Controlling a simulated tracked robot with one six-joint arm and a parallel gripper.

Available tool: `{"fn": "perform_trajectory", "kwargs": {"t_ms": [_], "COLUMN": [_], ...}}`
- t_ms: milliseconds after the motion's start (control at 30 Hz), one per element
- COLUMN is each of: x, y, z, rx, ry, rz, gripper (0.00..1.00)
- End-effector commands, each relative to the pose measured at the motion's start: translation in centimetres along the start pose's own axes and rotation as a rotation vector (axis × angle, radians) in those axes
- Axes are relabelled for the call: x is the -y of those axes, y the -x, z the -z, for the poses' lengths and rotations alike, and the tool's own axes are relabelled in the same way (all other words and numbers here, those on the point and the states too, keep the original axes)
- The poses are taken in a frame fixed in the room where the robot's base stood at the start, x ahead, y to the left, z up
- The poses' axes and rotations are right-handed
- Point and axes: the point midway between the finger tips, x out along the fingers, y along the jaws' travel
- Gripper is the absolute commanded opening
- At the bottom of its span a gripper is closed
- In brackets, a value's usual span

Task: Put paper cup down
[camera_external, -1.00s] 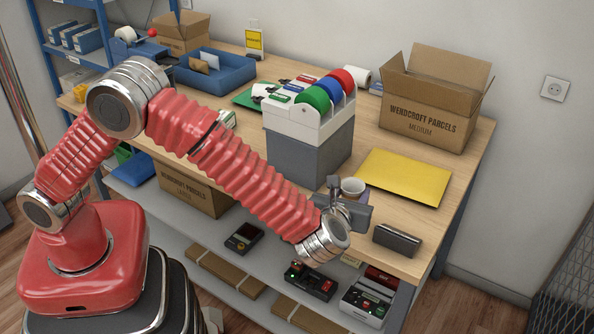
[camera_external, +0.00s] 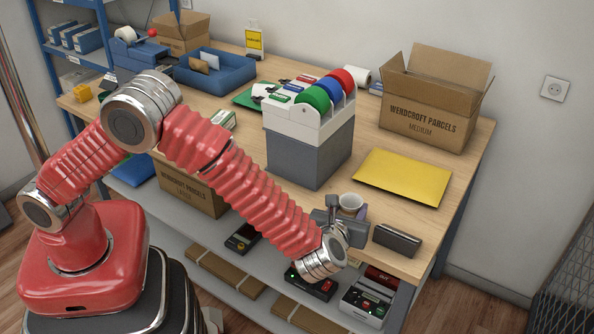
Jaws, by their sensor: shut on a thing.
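A white paper cup (camera_external: 350,202) stands upright between the jaws of my gripper (camera_external: 342,212), near the front edge of the wooden counter (camera_external: 390,205). My gripper is shut on the cup. The rim and open top of the cup show; most of its body is hidden behind the jaws and wrist. I cannot tell whether the cup's base touches the counter.
A dark wallet-like case (camera_external: 397,240) lies just right of my gripper. A yellow envelope (camera_external: 404,176) lies behind it. A grey and white tape dispenser (camera_external: 308,145) stands to the left. An open carton (camera_external: 432,100) is at the back right.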

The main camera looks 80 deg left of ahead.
Motion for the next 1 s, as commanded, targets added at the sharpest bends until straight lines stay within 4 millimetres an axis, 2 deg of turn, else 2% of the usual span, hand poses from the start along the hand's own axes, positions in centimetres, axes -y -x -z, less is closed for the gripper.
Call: {"fn": "perform_trajectory", "kwargs": {"t_ms": [167,200,433,767,1000], "x": [0.0,0.0,0.0,0.0,0.1], "y": [-0.1,-0.1,-0.1,0.0,2.2], "z": [0.2,0.2,0.2,0.0,-0.1], "rx": [0.0,0.0,0.0,0.0,0.0], "ry": [0.0,0.0,0.0,0.0,0.0], "rz": [0.0,0.0,0.0,0.0,0.004], "gripper": [0.2,0.42,0.58,0.59,0.59]}}
